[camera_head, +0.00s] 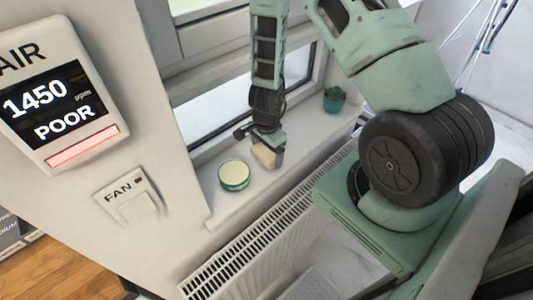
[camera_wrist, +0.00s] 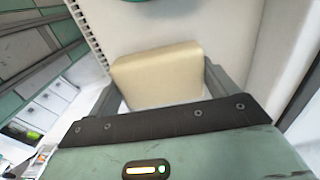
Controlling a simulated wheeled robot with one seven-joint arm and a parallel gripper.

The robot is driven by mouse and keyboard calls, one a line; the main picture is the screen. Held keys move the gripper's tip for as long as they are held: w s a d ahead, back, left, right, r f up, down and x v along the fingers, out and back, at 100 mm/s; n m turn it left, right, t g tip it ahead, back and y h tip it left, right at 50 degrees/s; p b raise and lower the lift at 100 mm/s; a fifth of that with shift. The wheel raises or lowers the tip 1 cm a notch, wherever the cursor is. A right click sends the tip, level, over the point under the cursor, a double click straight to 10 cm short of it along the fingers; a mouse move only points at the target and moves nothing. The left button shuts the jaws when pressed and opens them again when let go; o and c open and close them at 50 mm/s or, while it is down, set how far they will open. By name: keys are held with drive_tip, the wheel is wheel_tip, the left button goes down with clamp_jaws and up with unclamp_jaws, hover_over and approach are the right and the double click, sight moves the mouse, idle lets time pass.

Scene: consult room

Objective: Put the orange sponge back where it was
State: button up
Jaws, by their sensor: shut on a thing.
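My gripper (camera_head: 264,146) is shut on a pale beige, sponge-like block (camera_head: 265,156). No orange sponge shows in either view; the held block looks cream rather than orange. In the wrist view the block (camera_wrist: 158,75) sits between the two dark fingers of my gripper (camera_wrist: 160,84). In the head view the gripper points down at the white window sill (camera_head: 213,204), with the block low over it. I cannot tell whether the block touches the sill.
A round green tin with a pale top (camera_head: 234,175) stands on the sill, just left of the block. A white radiator (camera_head: 262,232) runs below the sill. The window (camera_head: 217,108) is behind.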

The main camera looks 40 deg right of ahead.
sight(267, 150)
drive_tip(key=shift+f, duration=0.6)
drive_tip(key=shift+f, duration=0.2)
drive_tip(key=o, duration=1)
drive_tip(key=shift+c, duration=0.2)
wheel_tip(267, 150, up, 12)
drive_tip(key=p, duration=0.1)
drive_tip(key=shift+r, duration=0.2)
